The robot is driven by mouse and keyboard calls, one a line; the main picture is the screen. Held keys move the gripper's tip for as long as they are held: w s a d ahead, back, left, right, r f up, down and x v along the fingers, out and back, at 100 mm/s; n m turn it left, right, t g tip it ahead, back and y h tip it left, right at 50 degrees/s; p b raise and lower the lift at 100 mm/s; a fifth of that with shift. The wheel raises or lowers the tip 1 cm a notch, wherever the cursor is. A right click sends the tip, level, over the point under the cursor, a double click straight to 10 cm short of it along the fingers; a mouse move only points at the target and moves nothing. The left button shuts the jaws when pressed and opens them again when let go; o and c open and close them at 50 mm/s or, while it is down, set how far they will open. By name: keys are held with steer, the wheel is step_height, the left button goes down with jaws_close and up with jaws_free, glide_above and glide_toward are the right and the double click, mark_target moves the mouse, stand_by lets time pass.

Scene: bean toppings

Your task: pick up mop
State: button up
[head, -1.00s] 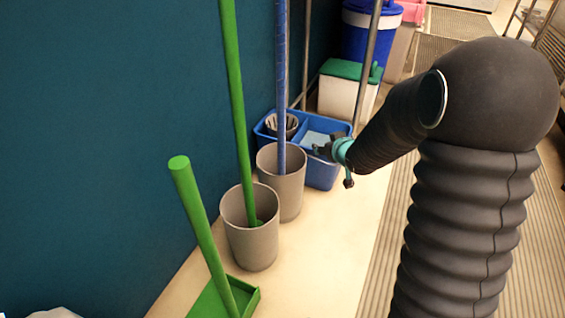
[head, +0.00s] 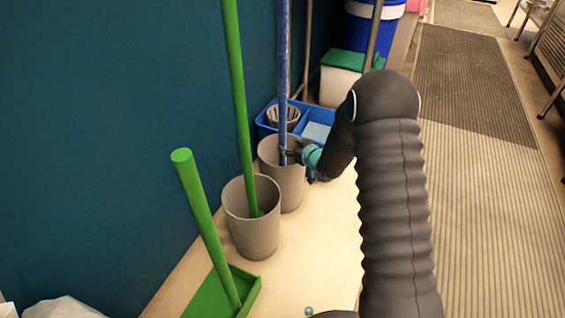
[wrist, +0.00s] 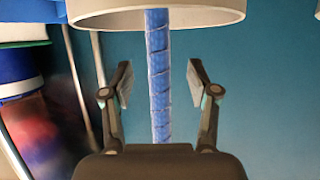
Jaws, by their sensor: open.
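A blue-wrapped pole, which looks like the mop handle (head: 282,70), stands upright in the rear grey bin (head: 287,192). Its lower end is hidden inside the bin. My gripper (head: 290,153) is open at the pole, just above the bin rim. In the wrist view the blue pole (wrist: 158,110) runs between the two spread fingers (wrist: 160,85), with a gap showing on each side. The bin (wrist: 200,14) shows at the top of that view.
A green pole (head: 236,90) stands in the front grey bin (head: 249,235). A green dustpan (head: 248,290) with a green handle sits nearer. A blue mop bucket (head: 262,127) is behind. A dark wall (head: 110,140) borders the left; floor at right is open.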

mark_target(285, 142)
steer(key=shift+x, duration=3.2)
steer(key=shift+r, duration=0.1)
steer(key=shift+c, duration=0.3)
steer(key=shift+w+r, duration=0.1)
jaws_close()
